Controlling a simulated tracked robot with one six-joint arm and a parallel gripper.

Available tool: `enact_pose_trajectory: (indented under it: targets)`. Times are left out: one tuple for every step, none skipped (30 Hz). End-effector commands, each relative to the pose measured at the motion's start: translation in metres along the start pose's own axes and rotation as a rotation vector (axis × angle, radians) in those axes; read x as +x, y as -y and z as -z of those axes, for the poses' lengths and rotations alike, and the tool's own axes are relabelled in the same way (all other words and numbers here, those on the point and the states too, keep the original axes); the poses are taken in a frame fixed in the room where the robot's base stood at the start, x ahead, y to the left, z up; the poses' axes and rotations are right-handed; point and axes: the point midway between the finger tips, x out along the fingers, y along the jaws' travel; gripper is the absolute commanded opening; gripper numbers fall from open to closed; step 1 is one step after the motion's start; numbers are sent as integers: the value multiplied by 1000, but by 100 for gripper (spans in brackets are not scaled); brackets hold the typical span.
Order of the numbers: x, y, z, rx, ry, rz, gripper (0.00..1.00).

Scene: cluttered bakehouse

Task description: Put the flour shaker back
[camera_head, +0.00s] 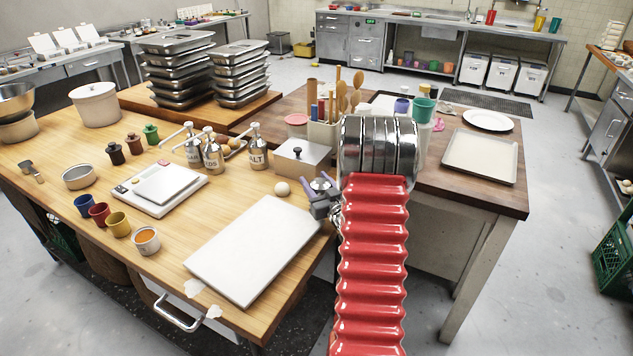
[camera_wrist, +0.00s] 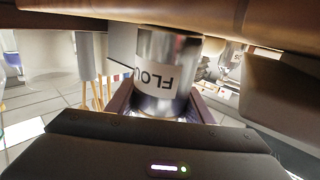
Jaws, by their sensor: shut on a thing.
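The flour shaker (camera_wrist: 168,75) is a shiny metal cylinder with a white label reading "FLOU", upside down in the wrist view. My gripper (camera_wrist: 160,108) is shut on it, with a purple finger on each side. In the head view my gripper (camera_head: 322,192) is beside the right end of the light wooden table (camera_head: 230,208), near the white board. Only the shaker's metal top (camera_head: 320,184) shows there between the fingers; my red arm hides what is behind it. Similar metal shakers, one labelled SALT (camera_head: 256,150), stand on the table to the left.
A lidded box (camera_head: 301,160) and a pale round ball (camera_head: 282,188) are close to my gripper. The white board (camera_head: 255,250) lies in front, with a scale (camera_head: 160,189) to its left. Utensils in a holder (camera_head: 322,133) stand behind. A tray (camera_head: 480,157) lies to the right.

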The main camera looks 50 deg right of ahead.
Motion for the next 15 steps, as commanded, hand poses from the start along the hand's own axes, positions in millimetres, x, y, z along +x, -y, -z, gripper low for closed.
enact_pose_trajectory:
  targets:
    - [0,0,-1,0,0,0,48]
    - [0,0,-1,0,0,0,50]
    - [0,0,-1,0,0,0,53]
    - [0,0,-1,0,0,0,55]
    - [0,0,-1,0,0,0,57]
    - [0,0,-1,0,0,1,60]
    - [0,0,-1,0,0,1,62]
    - [0,0,-1,0,0,1,64]
    - [0,0,-1,0,0,1,66]
    - [0,1,0,0,0,1,66]
    - [0,1,0,0,0,1,66]
    - [0,1,0,0,0,1,66]
    - [0,1,0,0,0,1,66]
    - [0,1,0,0,0,1,66]
    - [0,1,0,0,0,1,66]
